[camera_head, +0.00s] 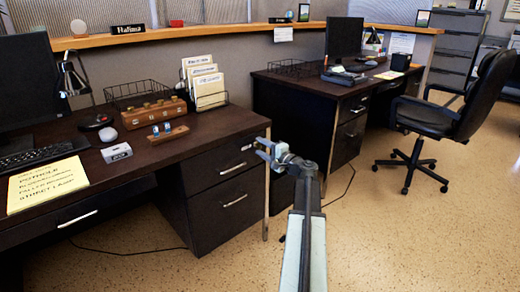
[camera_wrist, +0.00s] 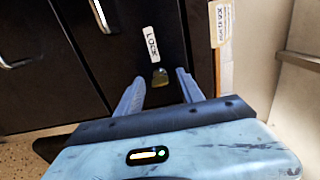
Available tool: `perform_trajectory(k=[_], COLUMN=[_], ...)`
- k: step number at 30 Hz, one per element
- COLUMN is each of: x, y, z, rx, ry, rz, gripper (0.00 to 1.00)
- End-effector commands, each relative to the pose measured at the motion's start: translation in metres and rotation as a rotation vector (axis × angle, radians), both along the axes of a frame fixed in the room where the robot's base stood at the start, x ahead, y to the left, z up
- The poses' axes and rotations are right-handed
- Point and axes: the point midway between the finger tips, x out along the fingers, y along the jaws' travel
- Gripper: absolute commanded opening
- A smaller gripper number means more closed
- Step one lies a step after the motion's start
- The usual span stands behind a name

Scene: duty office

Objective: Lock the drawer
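The dark drawer cabinet under the near desk has an upper drawer (camera_head: 222,161) with a silver handle (camera_head: 233,168), and it looks shut. My gripper (camera_head: 262,148) is at the right end of this drawer's front. In the wrist view, my gripper (camera_wrist: 157,82) has its two blue fingers apart. A small brass piece (camera_wrist: 159,79), a key or lock, shows between the fingertips on the dark front, with a gap on each side. A white label reading "LOCK" (camera_wrist: 152,45) is just above it. I cannot tell which way the lock is turned.
A lower drawer (camera_head: 228,207) is below. The near desk (camera_head: 220,122) holds a wooden box (camera_head: 153,111) and a file rack (camera_head: 205,85). A second desk (camera_head: 300,79) and a black chair (camera_head: 440,120) stand at right. The floor (camera_head: 400,235) at right is clear.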

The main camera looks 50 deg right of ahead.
Motion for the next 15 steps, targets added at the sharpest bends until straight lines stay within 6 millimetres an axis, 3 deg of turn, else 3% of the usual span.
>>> perform_trajectory(k=[4, 10, 15], x=[-0.017, -0.057, -0.075], y=[0.002, 0.005, 0.006], z=[0.000, 0.000, 0.000], rx=[0.000, 0.000, 0.000], ry=[0.000, 0.000, 0.000], rz=[-0.001, -0.002, -0.001], gripper=[0.45, 0.45, 0.45])
